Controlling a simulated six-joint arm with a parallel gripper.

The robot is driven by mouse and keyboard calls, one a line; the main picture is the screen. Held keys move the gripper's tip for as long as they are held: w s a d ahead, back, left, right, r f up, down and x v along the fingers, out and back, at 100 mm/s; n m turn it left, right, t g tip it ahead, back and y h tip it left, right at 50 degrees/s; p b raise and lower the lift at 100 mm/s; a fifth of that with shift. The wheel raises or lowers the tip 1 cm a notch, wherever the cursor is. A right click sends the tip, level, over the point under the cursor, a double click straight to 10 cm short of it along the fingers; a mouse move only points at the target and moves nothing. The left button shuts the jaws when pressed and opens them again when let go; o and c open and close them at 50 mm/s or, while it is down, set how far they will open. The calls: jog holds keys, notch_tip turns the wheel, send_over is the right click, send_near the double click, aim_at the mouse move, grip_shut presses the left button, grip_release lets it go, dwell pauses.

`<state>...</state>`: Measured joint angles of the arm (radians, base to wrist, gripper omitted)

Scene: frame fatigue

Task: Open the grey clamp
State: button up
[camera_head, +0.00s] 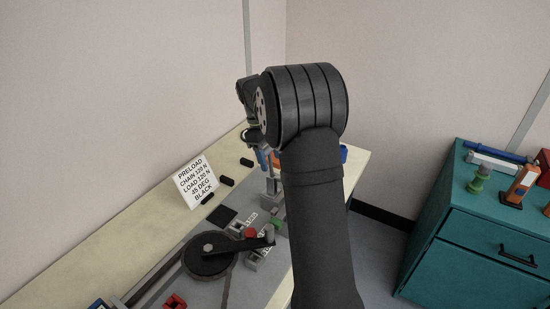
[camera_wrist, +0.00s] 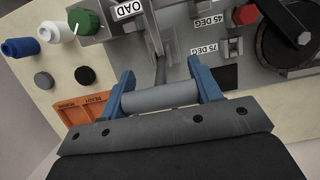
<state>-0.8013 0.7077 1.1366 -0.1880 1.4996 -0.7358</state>
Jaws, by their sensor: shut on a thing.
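In the wrist view the two blue fingers of my gripper (camera_wrist: 161,72) are shut on a grey round bar (camera_wrist: 160,97), which lies crosswise between them. A grey lever (camera_wrist: 162,66) runs up from near this bar toward the fixture; it looks like the handle of the grey clamp, though the joint between them is not clear. In the head view my arm covers most of the gripper; a bit of blue finger (camera_head: 262,159) shows above grey fixture parts (camera_head: 271,186). The clamp's jaw cannot be made out there.
The fixture carries a green knob (camera_wrist: 86,21), a red knob (camera_wrist: 196,46) and angle labels. A black wheel with a crank (camera_head: 207,256) stands nearer. A white preload card (camera_head: 195,182) stands at left. An orange tray (camera_wrist: 80,110) lies beside the gripper. A teal cabinet (camera_head: 485,255) is at right.

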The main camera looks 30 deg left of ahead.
jog(key=a, duration=0.2)
jog(key=a+f, duration=0.1)
jog(key=a, duration=0.1)
jog(key=shift+f, duration=0.1)
jog(key=shift+d+f, duration=0.1)
jog(key=shift+f, duration=0.05)
dwell(1.1)
jog(key=o, duration=1.4)
jog(key=v, duration=1.7)
jog(key=shift+r, duration=0.35)
